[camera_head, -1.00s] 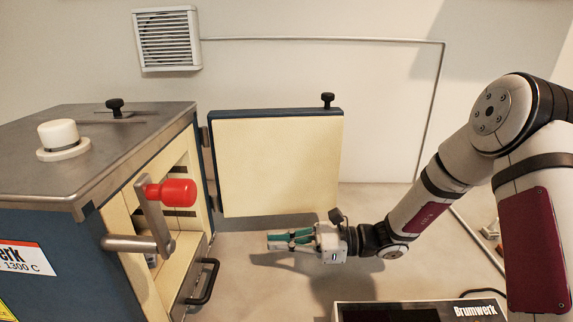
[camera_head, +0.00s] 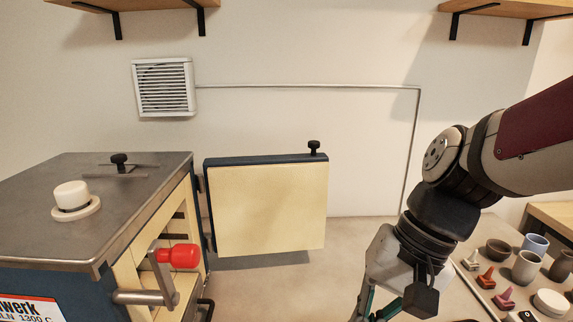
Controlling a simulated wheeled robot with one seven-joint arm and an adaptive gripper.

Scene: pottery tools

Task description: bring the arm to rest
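My gripper (camera_head: 376,308) hangs down at the bottom of the head view, right of the open kiln door. Its green finger parts are cut off by the lower picture edge, so the fingertips are hidden. I cannot tell whether it is open or shut, and nothing held shows. My arm comes in from the right edge, bends at the wrist and points downward.
A kiln (camera_head: 95,235) stands at left with its door (camera_head: 268,210) swung open. A red-knobbed lever (camera_head: 180,256) sticks out at its front. A table at right holds cups (camera_head: 526,267) and small coloured pieces (camera_head: 486,278). Shelves (camera_head: 150,4) hang above.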

